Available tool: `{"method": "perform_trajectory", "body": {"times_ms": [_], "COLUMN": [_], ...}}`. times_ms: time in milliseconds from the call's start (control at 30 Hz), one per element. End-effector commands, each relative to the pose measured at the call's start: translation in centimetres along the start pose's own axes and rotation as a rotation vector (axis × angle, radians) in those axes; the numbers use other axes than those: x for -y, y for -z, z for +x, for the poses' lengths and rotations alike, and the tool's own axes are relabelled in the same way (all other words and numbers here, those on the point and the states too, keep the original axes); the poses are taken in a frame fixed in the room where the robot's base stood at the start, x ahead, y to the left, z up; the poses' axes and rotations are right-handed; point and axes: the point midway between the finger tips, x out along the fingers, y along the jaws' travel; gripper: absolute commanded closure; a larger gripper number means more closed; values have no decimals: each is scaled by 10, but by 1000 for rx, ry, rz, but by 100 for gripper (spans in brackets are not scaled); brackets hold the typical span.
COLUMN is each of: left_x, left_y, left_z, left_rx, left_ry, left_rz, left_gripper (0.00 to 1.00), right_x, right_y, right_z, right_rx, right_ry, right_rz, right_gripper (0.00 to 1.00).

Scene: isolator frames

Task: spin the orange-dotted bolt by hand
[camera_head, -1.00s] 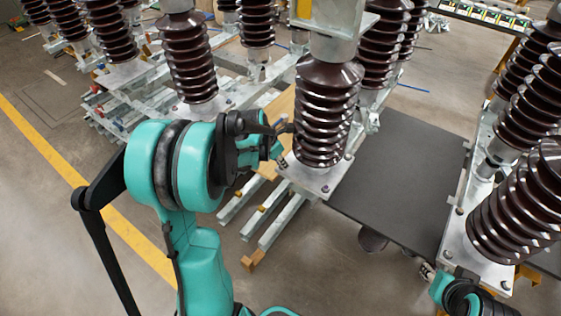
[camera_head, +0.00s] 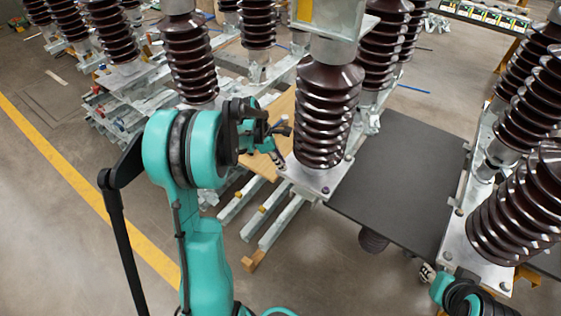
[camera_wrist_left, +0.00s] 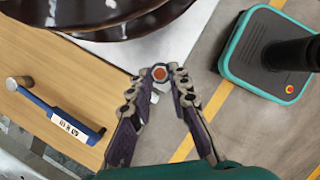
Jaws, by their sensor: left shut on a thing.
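The orange-dotted bolt (camera_wrist_left: 160,73) shows in the left wrist view as a hex head with an orange centre, at the edge of the metal base plate (camera_wrist_left: 188,33) under the dark brown insulator (camera_wrist_left: 85,12). My left gripper (camera_wrist_left: 156,78) has its two fingertips closed around this head, one on each side. In the head view my left gripper (camera_head: 278,159) is at the left corner of the middle insulator's plate (camera_head: 318,182), and the bolt cannot be made out there. My right gripper (camera_head: 427,272) shows small at the lower right, near the right-hand plate; its opening cannot be made out.
A wooden board (camera_wrist_left: 50,65) lies beside the plate, with a blue-handled tool (camera_wrist_left: 62,117) on it. A dark platform (camera_head: 405,175) lies right of the middle insulator. Other insulators (camera_head: 188,60) stand around. Open floor with a yellow line (camera_head: 60,160) lies to the left.

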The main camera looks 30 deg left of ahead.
Motion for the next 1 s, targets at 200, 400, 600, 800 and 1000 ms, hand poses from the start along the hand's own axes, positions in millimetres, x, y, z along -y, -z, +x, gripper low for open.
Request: {"method": "perform_trajectory", "body": {"times_ms": [200, 400, 600, 800, 1000], "left_x": [-3, -5, -7, -8, -9], "left_y": [0, -1, -2, -4, -5], "left_z": [0, 0, 0, 1, 1], "left_rx": [0, -1, 0, 0, 0], "left_ry": [80, 152, 225, 296, 359], "left_rz": [190, 365, 542, 714, 865], "left_gripper": [100, 100, 100, 100, 100], "right_x": [0, 0, 0, 0, 0], "right_y": [2, 3, 5, 7, 9], "right_z": [-2, -5, -7, -10, -12], "right_rx": [0, 0, 0, 0, 0], "right_ry": [0, 0, 0, 0, 0], "right_rz": [0, 0, 0, 0, 0], "right_gripper": [65, 65, 65, 65, 65]}}
